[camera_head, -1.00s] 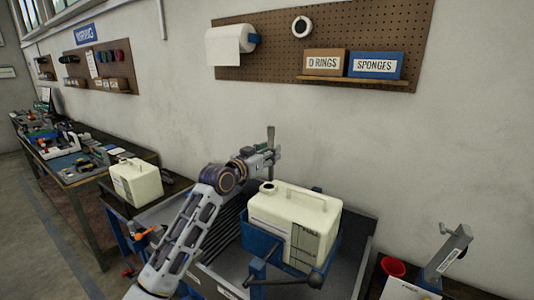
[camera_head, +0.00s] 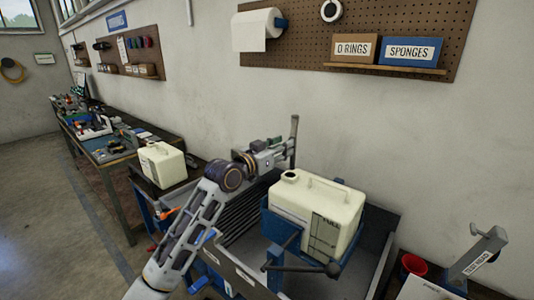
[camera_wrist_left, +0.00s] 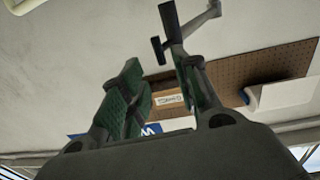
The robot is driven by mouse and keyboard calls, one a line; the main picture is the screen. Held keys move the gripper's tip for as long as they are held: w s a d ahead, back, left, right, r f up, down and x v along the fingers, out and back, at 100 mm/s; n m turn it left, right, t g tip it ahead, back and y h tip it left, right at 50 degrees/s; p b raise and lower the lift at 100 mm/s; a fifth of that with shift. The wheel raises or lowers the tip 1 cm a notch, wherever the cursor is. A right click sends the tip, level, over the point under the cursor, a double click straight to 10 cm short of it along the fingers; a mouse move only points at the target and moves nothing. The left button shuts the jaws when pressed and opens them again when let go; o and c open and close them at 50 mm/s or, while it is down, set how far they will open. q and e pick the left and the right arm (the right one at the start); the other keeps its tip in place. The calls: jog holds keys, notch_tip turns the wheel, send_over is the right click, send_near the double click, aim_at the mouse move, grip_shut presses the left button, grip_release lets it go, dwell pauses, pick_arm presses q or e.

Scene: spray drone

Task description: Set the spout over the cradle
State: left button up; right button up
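A cream jug (camera_head: 322,212) with a top handle and an open neck stands upright in a blue cradle (camera_head: 275,225) in the head view. A thin grey upright post (camera_head: 294,135), possibly part of the spout, rises behind the jug. My left gripper (camera_head: 280,152) is beside this post, behind and left of the jug neck. In the left wrist view its green-padded fingers (camera_wrist_left: 160,95) are apart with a gap between them. A dark bar with a crosspiece (camera_wrist_left: 172,30) shows beyond the right-hand finger; contact cannot be told. My right gripper is not in view.
The cradle sits in a grey-walled bin (camera_head: 375,240). A dark lever with a knob (camera_head: 333,270) sticks out in front. A second cream jug (camera_head: 162,165) stands at left. A red cup (camera_head: 413,265) and a grey stand (camera_head: 475,258) are at right.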

pick_arm(q)
jog(key=v, duration=0.6)
jog(key=shift+s+a+r, duration=0.2)
jog(key=shift+s+a, duration=0.05)
dwell(0.3)
